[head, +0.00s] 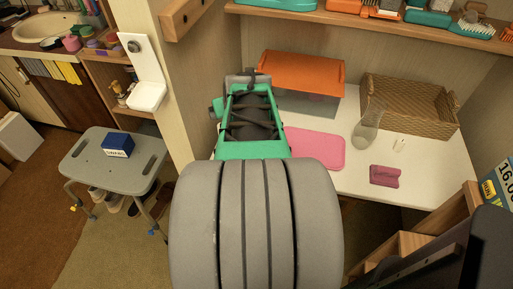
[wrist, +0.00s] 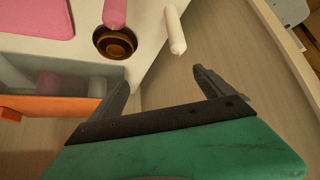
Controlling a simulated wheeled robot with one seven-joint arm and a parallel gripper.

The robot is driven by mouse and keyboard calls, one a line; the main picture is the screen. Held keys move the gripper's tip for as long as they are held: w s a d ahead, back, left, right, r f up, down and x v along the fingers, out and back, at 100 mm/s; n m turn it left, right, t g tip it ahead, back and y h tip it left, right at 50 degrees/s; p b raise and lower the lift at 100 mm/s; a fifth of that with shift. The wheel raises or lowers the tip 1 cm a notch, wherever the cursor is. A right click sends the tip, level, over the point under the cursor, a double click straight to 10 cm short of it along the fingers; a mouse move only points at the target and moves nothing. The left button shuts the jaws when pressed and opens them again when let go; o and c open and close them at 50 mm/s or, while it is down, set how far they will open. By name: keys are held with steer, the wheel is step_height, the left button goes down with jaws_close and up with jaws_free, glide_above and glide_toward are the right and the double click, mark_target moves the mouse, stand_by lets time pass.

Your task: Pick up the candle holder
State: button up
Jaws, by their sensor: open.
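A small round brown holder with a dark, ringed inside (wrist: 115,42), which looks like the candle holder, stands on the white tabletop in the wrist view. My gripper (wrist: 160,78) is open and empty. Its left finger reaches near the holder's lower side, and the holder is not between the fingers. I cannot tell the height gap. In the head view my gripper is hidden by my green wrist and grey arm, and the holder is not visible there.
Beside the holder are a pink cylinder (wrist: 115,12) and a white stick (wrist: 174,30). An orange-lidded box (head: 300,72), pink mat (head: 316,148), glass vase (head: 367,130), wicker basket (head: 410,105) and dark pink block (head: 384,176) share the tabletop. A shelf (head: 390,22) hangs above.

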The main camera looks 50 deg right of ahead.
steer(key=shift+o, duration=0.7)
steer(key=s+d+f+b, duration=0.1)
steer(key=d+f, duration=0.1)
steer(key=s+d+f+m+h+b, duration=0.1)
steer(key=s+d+f, duration=0.1)
steer(key=d+f, duration=0.1)
steer(key=s+d+f+m+b, duration=0.1)
steer(key=d+f, duration=0.2)
steer(key=shift+s+d+b, duration=0.25)
steer(key=shift+s+b, duration=0.05)
steer(key=shift+s, duration=0.05)
steer(key=shift+w+d, duration=0.1)
steer(key=shift+w, duration=0.15)
steer(key=x, duration=0.6)
steer(key=shift+w+f+b, duration=0.2)
steer(key=shift+f+b, duration=0.1)
steer(key=shift+f, duration=0.1)
steer(key=c, duration=1.5)
steer(key=shift+r, duration=0.15)
steer(key=shift+c, duration=0.3)
